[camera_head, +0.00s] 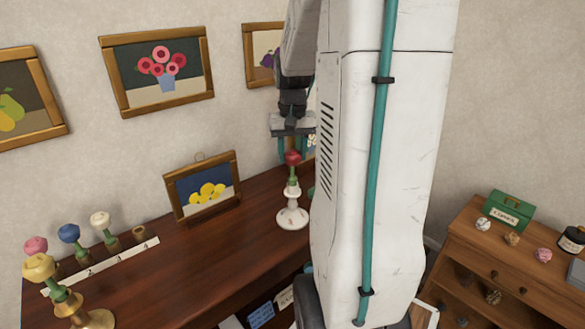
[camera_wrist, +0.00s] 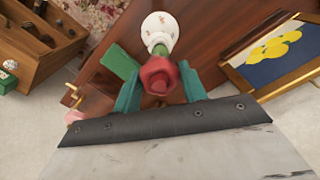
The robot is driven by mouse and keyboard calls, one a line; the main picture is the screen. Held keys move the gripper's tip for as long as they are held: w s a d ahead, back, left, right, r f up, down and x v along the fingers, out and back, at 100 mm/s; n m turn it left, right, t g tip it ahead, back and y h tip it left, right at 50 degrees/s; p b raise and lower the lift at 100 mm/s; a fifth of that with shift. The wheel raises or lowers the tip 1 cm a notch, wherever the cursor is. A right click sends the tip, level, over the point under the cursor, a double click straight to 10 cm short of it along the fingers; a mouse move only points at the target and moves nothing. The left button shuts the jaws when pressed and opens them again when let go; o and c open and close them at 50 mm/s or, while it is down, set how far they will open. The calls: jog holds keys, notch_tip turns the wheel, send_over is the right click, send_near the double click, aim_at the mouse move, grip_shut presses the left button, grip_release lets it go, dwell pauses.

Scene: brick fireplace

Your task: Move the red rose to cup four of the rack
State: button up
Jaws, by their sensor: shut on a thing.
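The red rose (camera_head: 292,158) has a green stem and stands upright over a white spotted candlestick-like holder (camera_head: 292,216) on the dark wooden top. My gripper (camera_head: 294,150) is above the holder, its teal fingers either side of the rose. In the wrist view the red rose (camera_wrist: 159,74) sits between the fingers, shut on it, with the holder (camera_wrist: 160,28) beyond. I cannot tell whether the stem is still inside the holder. The rack (camera_head: 105,262) is a pale numbered strip at left. Its cup four (camera_head: 139,234) looks empty; pink, blue and white roses stand in the other cups.
A yellow rose (camera_head: 39,268) stands in a brass holder before the rack. A framed lemon picture (camera_head: 203,188) leans by the wall between rack and holder. A lower wooden cabinet (camera_head: 500,262) with a green box (camera_head: 508,210) is at right. Bare top lies in the middle.

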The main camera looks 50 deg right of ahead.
jog(key=shift+r, duration=1.45)
jog(key=shift+r, duration=0.7)
dwell(1.2)
